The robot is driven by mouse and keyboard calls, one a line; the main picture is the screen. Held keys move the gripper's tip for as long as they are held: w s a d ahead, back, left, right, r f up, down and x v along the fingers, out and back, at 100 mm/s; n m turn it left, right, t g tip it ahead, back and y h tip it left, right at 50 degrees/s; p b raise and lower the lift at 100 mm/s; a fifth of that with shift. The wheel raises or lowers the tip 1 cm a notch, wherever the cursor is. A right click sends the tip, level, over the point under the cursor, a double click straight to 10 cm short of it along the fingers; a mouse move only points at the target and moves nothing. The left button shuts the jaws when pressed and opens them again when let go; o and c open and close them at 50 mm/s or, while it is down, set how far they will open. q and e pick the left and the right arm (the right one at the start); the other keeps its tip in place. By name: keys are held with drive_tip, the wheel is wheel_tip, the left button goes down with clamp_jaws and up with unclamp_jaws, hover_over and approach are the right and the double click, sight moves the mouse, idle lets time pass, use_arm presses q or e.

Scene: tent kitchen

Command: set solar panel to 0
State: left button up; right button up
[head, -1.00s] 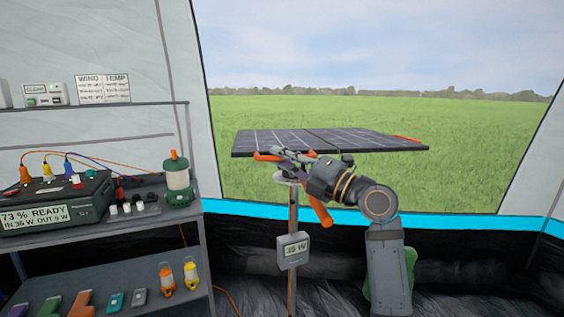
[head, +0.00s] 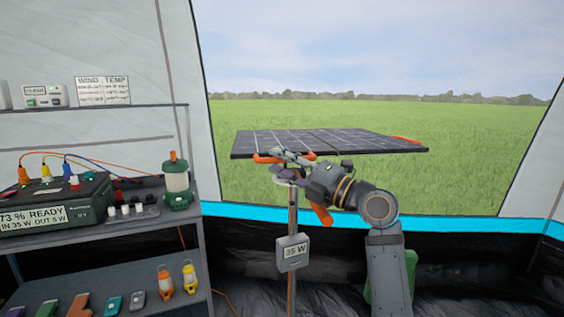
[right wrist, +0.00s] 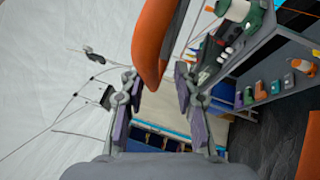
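The solar panel (head: 330,142) lies nearly flat on a pole (head: 292,217) outside the tent opening. Orange handle parts show under its front edge (head: 268,158) and lower down beside the pole (head: 322,214). A grey meter (head: 293,252) on the pole reads 35 W. My right gripper (head: 280,166) is just below the panel's front edge at the pole top. In the right wrist view its fingers (right wrist: 156,72) are apart, with an orange handle (right wrist: 155,40) reaching down into the gap; whether a finger touches it I cannot tell. My left gripper is not in view.
A shelf rack (head: 200,255) on the left holds a power station (head: 50,205) reading 73 % READY, a green lantern (head: 176,182), small lamps and several small devices. The blue-edged tent sill (head: 450,223) runs behind my right arm.

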drive_tip(key=shift+r, duration=0.15)
drive_tip(key=shift+s+d, duration=0.1)
drive_tip(key=shift+d, duration=0.05)
drive_tip(key=v, duration=1)
drive_tip(key=shift+v, duration=0.85)
